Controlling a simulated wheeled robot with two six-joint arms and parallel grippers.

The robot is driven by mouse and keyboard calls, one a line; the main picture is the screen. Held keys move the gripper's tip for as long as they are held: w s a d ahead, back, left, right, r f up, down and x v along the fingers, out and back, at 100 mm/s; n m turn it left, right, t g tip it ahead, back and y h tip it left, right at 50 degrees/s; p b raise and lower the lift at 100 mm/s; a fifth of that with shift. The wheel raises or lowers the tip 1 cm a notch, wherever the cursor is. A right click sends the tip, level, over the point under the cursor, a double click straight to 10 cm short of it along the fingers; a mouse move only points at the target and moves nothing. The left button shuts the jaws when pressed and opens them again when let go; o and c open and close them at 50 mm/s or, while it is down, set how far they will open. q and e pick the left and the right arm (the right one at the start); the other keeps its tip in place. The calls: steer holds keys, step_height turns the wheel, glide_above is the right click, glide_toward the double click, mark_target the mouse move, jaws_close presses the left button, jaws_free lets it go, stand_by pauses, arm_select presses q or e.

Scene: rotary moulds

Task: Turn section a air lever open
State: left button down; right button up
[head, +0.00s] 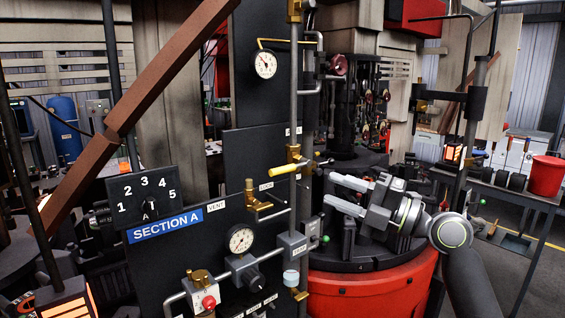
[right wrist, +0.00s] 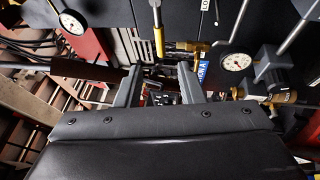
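The SECTION A panel (head: 165,226) stands at the left and middle of the head view. A yellow lever handle (head: 282,169) sticks out to the left from a brass valve on the vertical pipe, tilted slightly. A yellow handle also shows in the right wrist view (right wrist: 159,42), just beyond the fingertips. I cannot read a label that marks it as the air lever. My right gripper (head: 330,190) is to the right of the pipe, its fingers pointing left and apart, with nothing between them. It also shows open in the right wrist view (right wrist: 159,69). My left gripper is not in view.
The panel carries a numbered dial (head: 149,206), a lower gauge (head: 241,239), a brass valve (head: 257,197) and a red knob (head: 209,302). An upper gauge (head: 264,64) hangs by the pipe. A red round machine base (head: 375,290) is below my right gripper.

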mark_target(282, 170)
steer(key=p+x, duration=0.5)
steer(key=x, duration=0.6)
steer(key=shift+w+a+r+p, duration=0.1)
steer(key=shift+a+r+p, duration=0.15)
steer(key=shift+p, duration=0.1)
steer(key=shift+w+a+f, duration=0.1)
steer(key=shift+w+a, duration=0.2)
steer(key=shift+a, duration=0.15)
steer(key=shift+c, duration=0.4)
jaws_close()
